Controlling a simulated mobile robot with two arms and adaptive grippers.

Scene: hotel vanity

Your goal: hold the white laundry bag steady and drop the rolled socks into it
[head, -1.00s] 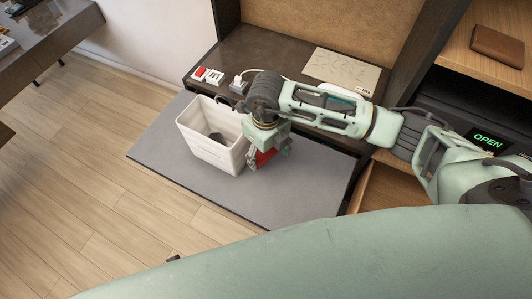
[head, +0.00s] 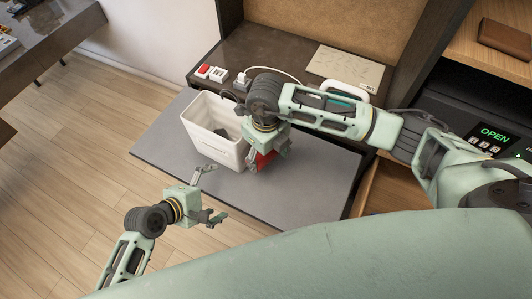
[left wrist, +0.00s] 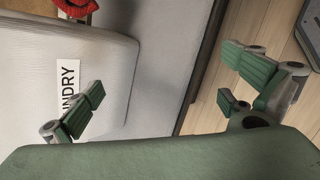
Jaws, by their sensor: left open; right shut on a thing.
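The white laundry bag (head: 211,146), an open-topped bin shape, stands upright on a grey surface; a dark grey item (head: 222,133) shows inside. In the left wrist view the bag (left wrist: 40,85) fills the left side, with a label reading "NDRY" partly hidden by a finger. My right gripper (head: 262,154) is just right of the bag, pointing down, shut on a red thing (head: 264,161), likely the rolled socks, mostly hidden by the gripper. Red also shows at the top of the left wrist view (left wrist: 75,7). My left gripper (head: 212,194) is open and empty in front of the bag.
The grey surface (head: 290,190) is clear to the right and in front. Behind it a dark shelf (head: 262,55) holds a red-and-white item (head: 202,71), a plug with a white cable, and a card (head: 345,66). A safe reading OPEN (head: 494,134) is at right.

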